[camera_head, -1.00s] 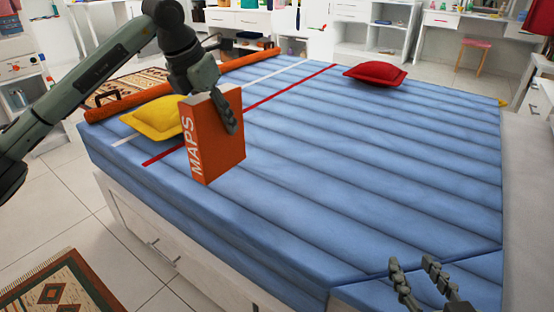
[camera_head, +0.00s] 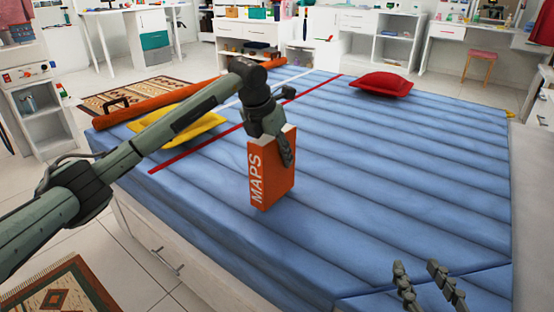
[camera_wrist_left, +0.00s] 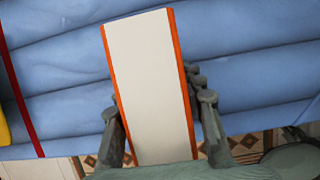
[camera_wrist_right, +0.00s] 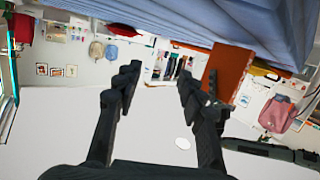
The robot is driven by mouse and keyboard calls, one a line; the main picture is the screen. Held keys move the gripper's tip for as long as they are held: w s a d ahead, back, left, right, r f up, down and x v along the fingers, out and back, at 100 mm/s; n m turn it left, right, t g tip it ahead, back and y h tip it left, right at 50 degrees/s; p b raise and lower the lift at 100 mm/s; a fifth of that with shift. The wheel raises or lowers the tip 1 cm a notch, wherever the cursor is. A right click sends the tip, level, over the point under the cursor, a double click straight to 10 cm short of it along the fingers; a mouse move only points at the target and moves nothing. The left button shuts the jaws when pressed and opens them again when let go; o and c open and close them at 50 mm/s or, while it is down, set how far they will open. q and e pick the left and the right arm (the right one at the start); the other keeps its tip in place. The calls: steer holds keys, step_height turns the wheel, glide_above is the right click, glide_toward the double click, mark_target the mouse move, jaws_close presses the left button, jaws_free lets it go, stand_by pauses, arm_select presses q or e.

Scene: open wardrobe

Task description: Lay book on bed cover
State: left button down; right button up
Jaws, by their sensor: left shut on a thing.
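The orange book (camera_head: 272,180), with "MAPS" on its spine, is upright in my left gripper (camera_head: 285,148), over the blue bed cover (camera_head: 400,170). I cannot tell whether its lower edge touches the cover. In the left wrist view the book's pale page edge (camera_wrist_left: 150,85) lies between the two fingers (camera_wrist_left: 165,130), with the bed cover behind it. My right gripper (camera_head: 428,285) is open and empty by the bed's near right corner. In the right wrist view its fingers (camera_wrist_right: 158,85) are apart, and the orange book (camera_wrist_right: 228,70) shows beyond them.
A yellow cushion (camera_head: 200,128) lies behind my left arm, and a red cushion (camera_head: 382,84) lies at the far side. An orange roll (camera_head: 150,106) runs along the bed's left edge. The middle and right of the cover are clear.

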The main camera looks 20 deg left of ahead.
mark_target(264, 139)
arm_select(q)
steer(key=shift+f, duration=0.65)
arm_select(e)
steer(key=shift+a+r, duration=0.35)
steer(key=shift+r, duration=0.05)
arm_select(q)
steer(key=c, duration=1)
jaws_free()
steer(key=shift+f, duration=0.1)
arm_select(e)
steer(key=shift+w+r+t, duration=0.1)
steer(key=shift+r+t, duration=0.15)
steer(key=shift+t, duration=0.05)
arm_select(q)
steer(key=shift+o, duration=0.2)
steer(key=v, duration=1.2)
steer(key=shift+p, duration=0.35)
arm_select(e)
steer(key=f, duration=0.1)
steer(key=d+f+g, duration=0.1)
steer(key=s+d+f+g+h, duration=0.1)
steer(key=f, duration=0.1)
steer(key=shift+d+f, duration=0.1)
steer(key=shift+d, duration=0.15)
